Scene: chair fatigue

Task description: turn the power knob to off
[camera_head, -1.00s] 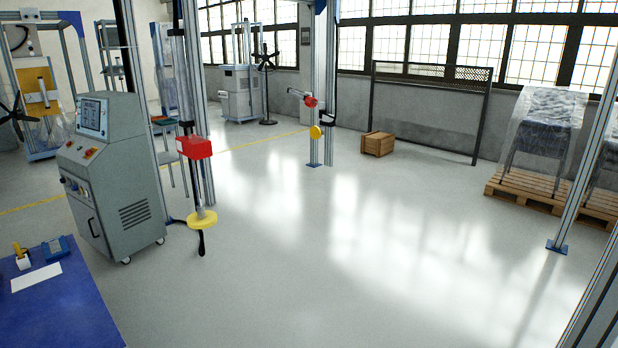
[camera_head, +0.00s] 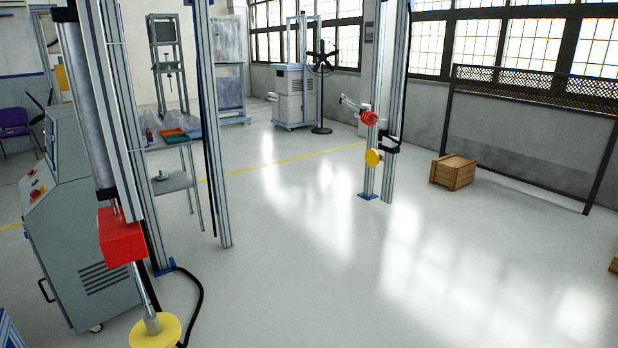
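A grey control cabinet (camera_head: 85,245) on casters stands at the left, partly behind an aluminium post. Its sloped panel (camera_head: 38,187) faces left and shows small red and yellow controls at a steep angle. I cannot tell which of them, if any, is the power knob. Neither of my grippers is in the view.
A test actuator with a red block (camera_head: 121,237) and yellow disc (camera_head: 155,331) hangs close in front of the cabinet. A rear post holds another yellow disc (camera_head: 373,157). A wooden crate (camera_head: 453,172) sits right of it. The middle floor is clear.

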